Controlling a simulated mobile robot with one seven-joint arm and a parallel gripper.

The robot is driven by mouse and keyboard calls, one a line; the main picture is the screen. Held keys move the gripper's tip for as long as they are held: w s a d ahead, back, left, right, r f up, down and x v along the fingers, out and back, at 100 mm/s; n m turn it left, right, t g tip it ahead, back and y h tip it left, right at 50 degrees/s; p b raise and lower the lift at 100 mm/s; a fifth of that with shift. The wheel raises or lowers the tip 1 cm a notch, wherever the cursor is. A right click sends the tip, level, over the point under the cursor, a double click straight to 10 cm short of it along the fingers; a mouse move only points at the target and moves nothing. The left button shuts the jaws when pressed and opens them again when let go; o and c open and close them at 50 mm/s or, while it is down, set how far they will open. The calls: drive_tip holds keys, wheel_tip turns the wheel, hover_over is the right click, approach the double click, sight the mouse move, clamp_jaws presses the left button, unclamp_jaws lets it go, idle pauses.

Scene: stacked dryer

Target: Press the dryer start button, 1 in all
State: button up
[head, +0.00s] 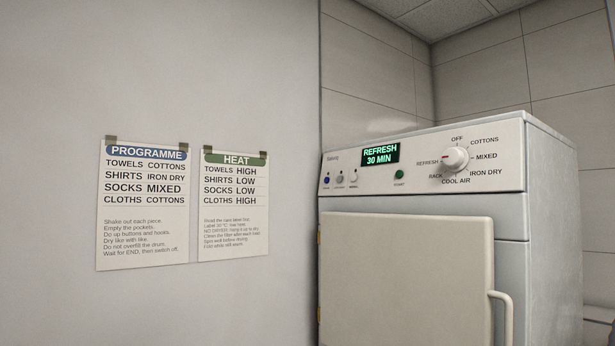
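The white dryer (550,235) stands at the right in the head view, its front panel facing me. The green start button (399,174) is on the control panel, below and right of the display, with a small START label under it. The display (380,154) is lit and reads REFRESH 30 MIN. The white programme dial (455,159) has its red mark toward REFRESH. My gripper is not in view.
The dryer door (405,285) is closed, with a handle (502,315) at its right edge. Small heat buttons (340,179) sit at the panel's left. PROGRAMME (145,205) and HEAT (234,208) sheets hang on the left wall.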

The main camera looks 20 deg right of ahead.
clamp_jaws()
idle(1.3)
